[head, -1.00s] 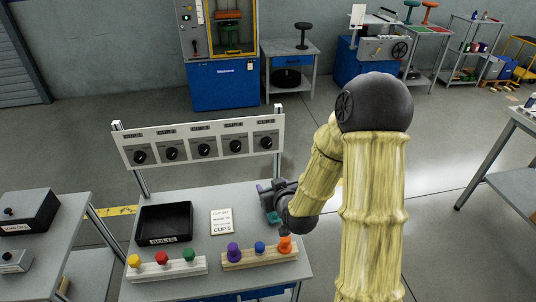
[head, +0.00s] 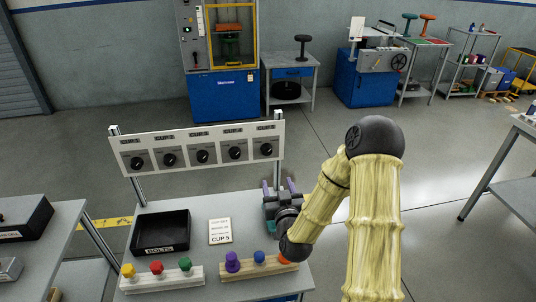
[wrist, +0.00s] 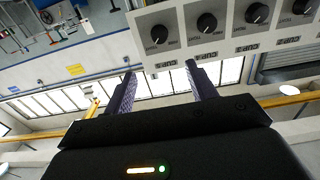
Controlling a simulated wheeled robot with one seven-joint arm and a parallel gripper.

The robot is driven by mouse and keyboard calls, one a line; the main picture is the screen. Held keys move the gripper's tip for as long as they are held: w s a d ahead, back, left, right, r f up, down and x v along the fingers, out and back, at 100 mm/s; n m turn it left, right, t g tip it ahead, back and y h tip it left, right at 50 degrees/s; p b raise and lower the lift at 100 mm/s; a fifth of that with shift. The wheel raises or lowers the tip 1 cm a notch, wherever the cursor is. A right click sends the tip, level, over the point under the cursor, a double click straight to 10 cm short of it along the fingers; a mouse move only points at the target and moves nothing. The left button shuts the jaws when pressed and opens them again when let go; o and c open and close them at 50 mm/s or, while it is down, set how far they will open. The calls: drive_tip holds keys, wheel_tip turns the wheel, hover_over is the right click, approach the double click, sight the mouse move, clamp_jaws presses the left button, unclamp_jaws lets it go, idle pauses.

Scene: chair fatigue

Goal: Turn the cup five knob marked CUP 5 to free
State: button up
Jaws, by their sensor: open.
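The knob panel (head: 220,153) is a pale board on posts at the back of the bench, with a row of black knobs. Its rightmost knob (head: 266,149) is at the end nearest my gripper. In the wrist view, which looks upside down, this end knob (wrist: 160,32) is the leftmost, and its label seems to read CUP 5. The exact pointer setting is too small to tell. My gripper (head: 278,184) is open and empty, below and in front of that end knob, apart from it. Its purple fingers point toward the panel and also show in the wrist view (wrist: 160,72).
A black BOLTS tray (head: 160,249) and a CUP 5 card (head: 220,238) lie on the bench. Coloured pegs stand in a white rack (head: 160,282) and a wooden rack (head: 245,274) at the front. The floor right of the bench is clear.

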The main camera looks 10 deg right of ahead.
sight(267, 151)
drive_tip(key=w+p, duration=0.2)
drive_tip(key=w, duration=1.4)
drive_tip(key=shift+w, duration=0.3)
drive_tip(key=c, duration=1)
